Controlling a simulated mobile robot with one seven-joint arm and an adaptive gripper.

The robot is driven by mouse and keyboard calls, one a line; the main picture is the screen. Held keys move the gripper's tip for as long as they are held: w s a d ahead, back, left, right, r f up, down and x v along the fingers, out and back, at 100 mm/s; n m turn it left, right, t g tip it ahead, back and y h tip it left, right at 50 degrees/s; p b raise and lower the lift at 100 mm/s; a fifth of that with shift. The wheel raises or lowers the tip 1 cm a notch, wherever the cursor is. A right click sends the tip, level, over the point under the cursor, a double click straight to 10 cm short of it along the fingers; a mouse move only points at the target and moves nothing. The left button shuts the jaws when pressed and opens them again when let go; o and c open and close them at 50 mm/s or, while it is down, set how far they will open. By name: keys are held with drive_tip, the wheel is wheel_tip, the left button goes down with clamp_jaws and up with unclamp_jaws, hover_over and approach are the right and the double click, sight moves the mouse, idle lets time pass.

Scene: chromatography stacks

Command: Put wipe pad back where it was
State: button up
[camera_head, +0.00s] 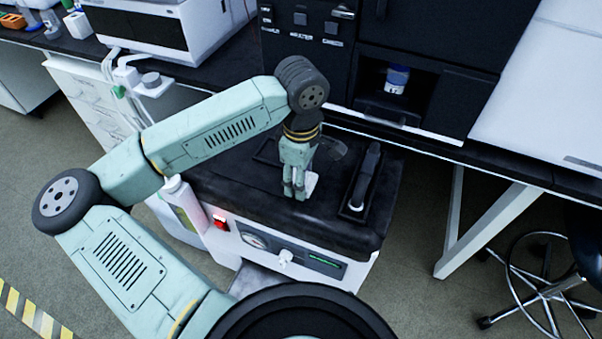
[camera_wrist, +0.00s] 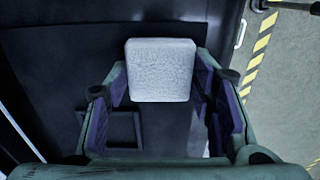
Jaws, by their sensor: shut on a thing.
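The wipe pad is a pale, textured, rounded square (camera_wrist: 161,70). In the wrist view it sits between the fingers of my gripper (camera_wrist: 162,100), which is shut on it. In the head view my gripper (camera_head: 299,192) points down over the black top of the white cart (camera_head: 330,222), and a small pale part of the pad (camera_head: 311,183) shows at its right side. I cannot tell whether the pad touches the black top. A thin square outline (camera_wrist: 110,130) on the dark surface shows left of and below the pad in the wrist view.
A pale bottle (camera_head: 183,203) is at the cart's left side.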

drive_tip(key=shift+f+b, duration=0.25)
drive_tip(key=shift+b, duration=0.15)
drive_tip(key=o, duration=1.2)
drive_tip(key=shift+r, duration=0.1)
drive_tip(key=shift+r, duration=0.15)
